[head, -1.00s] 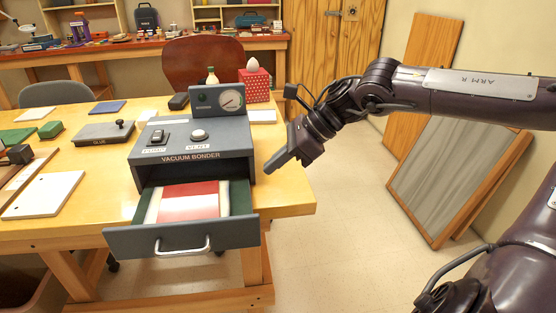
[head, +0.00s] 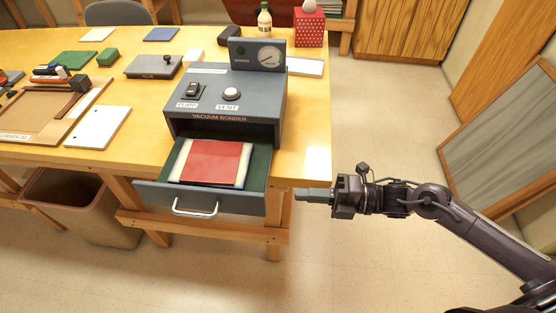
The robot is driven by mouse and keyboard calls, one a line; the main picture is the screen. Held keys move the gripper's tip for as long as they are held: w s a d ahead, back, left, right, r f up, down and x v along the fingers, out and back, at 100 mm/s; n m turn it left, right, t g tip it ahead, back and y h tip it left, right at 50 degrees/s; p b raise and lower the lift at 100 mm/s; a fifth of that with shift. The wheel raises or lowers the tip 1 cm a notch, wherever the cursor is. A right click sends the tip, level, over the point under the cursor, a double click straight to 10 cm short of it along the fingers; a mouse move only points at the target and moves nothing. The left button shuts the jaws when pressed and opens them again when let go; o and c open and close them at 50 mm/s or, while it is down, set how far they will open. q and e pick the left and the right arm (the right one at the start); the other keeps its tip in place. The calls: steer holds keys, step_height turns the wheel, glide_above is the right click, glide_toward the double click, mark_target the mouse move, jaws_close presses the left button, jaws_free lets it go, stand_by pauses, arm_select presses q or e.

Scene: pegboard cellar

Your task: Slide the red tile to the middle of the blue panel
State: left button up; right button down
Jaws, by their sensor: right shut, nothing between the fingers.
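The red tile (head: 211,161) lies flat in the open drawer (head: 196,201) of the vacuum bonder (head: 226,100). Pale strips show on both sides of it, with a thin bluish edge at the right; how these layers stack is hard to tell. A flat blue panel (head: 161,34) lies at the back of the table, apart from the tile. My right gripper (head: 299,195) is shut and empty, pointing left, to the right of the drawer and apart from it. My left gripper is not in view.
The wooden table (head: 308,120) ends just left of my right gripper. A grey glue box (head: 153,67), a green block (head: 107,57) and a white board (head: 97,127) lie left of the bonder. A bin (head: 80,205) stands below.

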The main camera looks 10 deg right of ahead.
mark_target(250, 187)
steer(key=shift+m, duration=0.3)
steer(key=x, duration=0.3)
steer(key=p+x, duration=0.1)
steer(key=x, duration=0.3)
steer(key=p+x, duration=0.1)
steer(key=x, duration=0.2)
steer(key=shift+w+a+r, duration=0.1)
steer(key=shift+a+r, duration=0.2)
steer(key=shift+a, duration=0.1)
steer(key=shift+w+a+p, duration=0.25)
steer(key=shift+w, duration=0.3)
steer(key=shift+w+a+p, duration=0.2)
steer(key=shift+w, duration=0.4)
steer(key=shift+w+a+f, duration=0.2)
steer(key=shift+w+a, duration=0.05)
steer(key=shift+w, duration=0.3)
